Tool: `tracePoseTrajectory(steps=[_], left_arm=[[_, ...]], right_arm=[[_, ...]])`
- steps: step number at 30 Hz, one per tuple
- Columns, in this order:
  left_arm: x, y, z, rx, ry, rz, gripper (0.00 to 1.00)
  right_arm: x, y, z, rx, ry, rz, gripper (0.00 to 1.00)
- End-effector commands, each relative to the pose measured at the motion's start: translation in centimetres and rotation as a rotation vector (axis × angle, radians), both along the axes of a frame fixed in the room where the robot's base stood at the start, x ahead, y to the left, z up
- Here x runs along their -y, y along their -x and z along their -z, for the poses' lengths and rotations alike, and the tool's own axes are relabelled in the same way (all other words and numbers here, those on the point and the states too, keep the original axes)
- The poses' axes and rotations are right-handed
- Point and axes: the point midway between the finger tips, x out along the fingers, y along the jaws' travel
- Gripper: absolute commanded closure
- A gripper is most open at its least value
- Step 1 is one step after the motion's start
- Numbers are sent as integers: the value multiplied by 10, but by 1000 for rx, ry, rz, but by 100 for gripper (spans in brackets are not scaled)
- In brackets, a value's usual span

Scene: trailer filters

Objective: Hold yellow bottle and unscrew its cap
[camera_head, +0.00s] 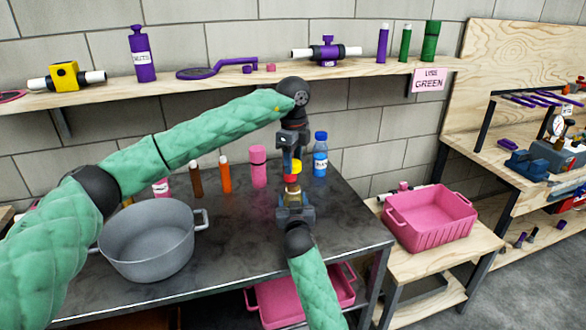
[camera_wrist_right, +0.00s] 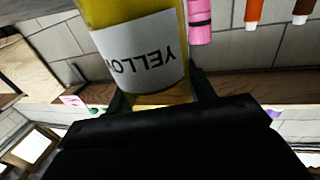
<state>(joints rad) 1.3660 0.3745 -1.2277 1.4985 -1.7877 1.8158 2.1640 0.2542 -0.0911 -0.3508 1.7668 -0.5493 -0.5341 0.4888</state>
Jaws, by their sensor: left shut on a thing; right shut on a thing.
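The yellow bottle shows large in the right wrist view (camera_wrist_right: 140,88), with a white label reading YELLOW. My left gripper (camera_head: 291,158) reaches down from above and is shut on the cap. The bottle stands roughly upright over the dark table, below the left wrist.
A blue bottle (camera_head: 320,158) stands just right of the grippers, a pink bottle (camera_head: 258,168) just left. A grey pot (camera_head: 150,265) fills the table's left front. A pink crate (camera_head: 430,235) sits on the right side table. A shelf (camera_head: 220,80) runs behind.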

Motion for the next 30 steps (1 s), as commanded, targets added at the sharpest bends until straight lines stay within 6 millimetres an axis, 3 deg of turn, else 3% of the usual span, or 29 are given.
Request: tracePoseTrajectory(steps=[5, 6, 10, 22, 30], left_arm=[[0, 0, 0, -1, 0, 0, 85], [0, 0, 0, -1, 0, 0, 85], [0, 0, 0, -1, 0, 0, 85], [0, 0, 2, -1, 0, 0, 85], [0, 0, 11, -1, 0, 0, 85]], right_arm=[[0, 0, 0, -1, 0, 0, 100], [0, 0, 0, -1, 0, 0, 45], [0, 0, 0, -1, 0, 0, 21], [1, 7, 1, 0, -1, 0, 21], [4, 50, 3, -1, -2, 0, 21]])
